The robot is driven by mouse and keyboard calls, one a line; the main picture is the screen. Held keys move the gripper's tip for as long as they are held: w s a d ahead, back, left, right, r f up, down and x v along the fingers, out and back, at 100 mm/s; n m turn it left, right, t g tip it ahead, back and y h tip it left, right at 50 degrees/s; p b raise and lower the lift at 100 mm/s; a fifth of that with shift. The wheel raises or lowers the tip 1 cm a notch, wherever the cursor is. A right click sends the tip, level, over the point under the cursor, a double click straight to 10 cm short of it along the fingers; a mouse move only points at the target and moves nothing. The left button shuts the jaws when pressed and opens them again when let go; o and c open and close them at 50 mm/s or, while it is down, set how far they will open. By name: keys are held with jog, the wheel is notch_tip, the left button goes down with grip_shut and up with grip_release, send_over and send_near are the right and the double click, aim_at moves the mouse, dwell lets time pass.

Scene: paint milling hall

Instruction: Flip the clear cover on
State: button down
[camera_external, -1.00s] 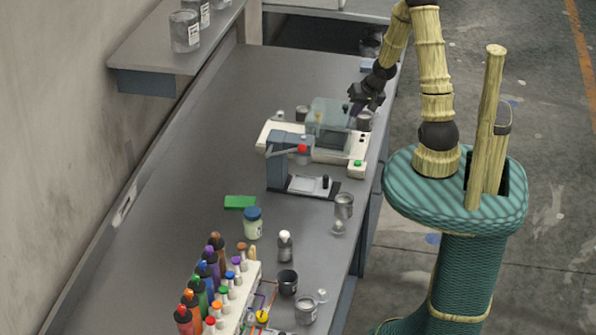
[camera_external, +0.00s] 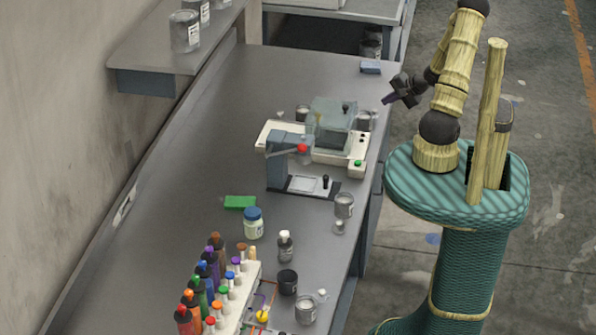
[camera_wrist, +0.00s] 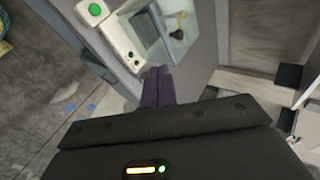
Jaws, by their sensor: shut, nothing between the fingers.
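The clear cover (camera_external: 330,113) is a see-through box with a dark knob, on the white bench machine (camera_external: 325,155). In the outside view it sits down over the machine's top. The wrist view also shows the clear cover (camera_wrist: 178,22) with its dark knob, and the machine's white front (camera_wrist: 118,42) with a green button.
A green block (camera_external: 240,202), jars and paint bottles are nearer the camera. The bench behind the machine is mostly clear.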

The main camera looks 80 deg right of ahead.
aim_at(310, 111)
jog(key=shift+w+f, duration=0.1)
jog(key=x, duration=0.4)
jog(key=w+r+x, duration=0.1)
jog(key=x, duration=0.3)
jog(key=p+x, duration=0.1)
jog(key=x, duration=0.2)
jog(key=shift+w+d+r, duration=0.1)
jog(key=shift+w+d, duration=0.15)
jog(key=shift+w, duration=0.35)
jog(key=shift+w+d, duration=0.15)
jog(key=shift+w, duration=0.35)
jog(key=shift+w, duration=0.1)
jog(key=w, duration=0.5)
jog(key=w+b, duration=0.1)
jog(key=w, duration=0.9)
jog(key=shift+w+f+b, duration=0.25)
jog(key=shift+w+b, duration=0.05)
jog(key=shift+w+r, duration=0.2)
jog(key=shift+w, duration=0.15)
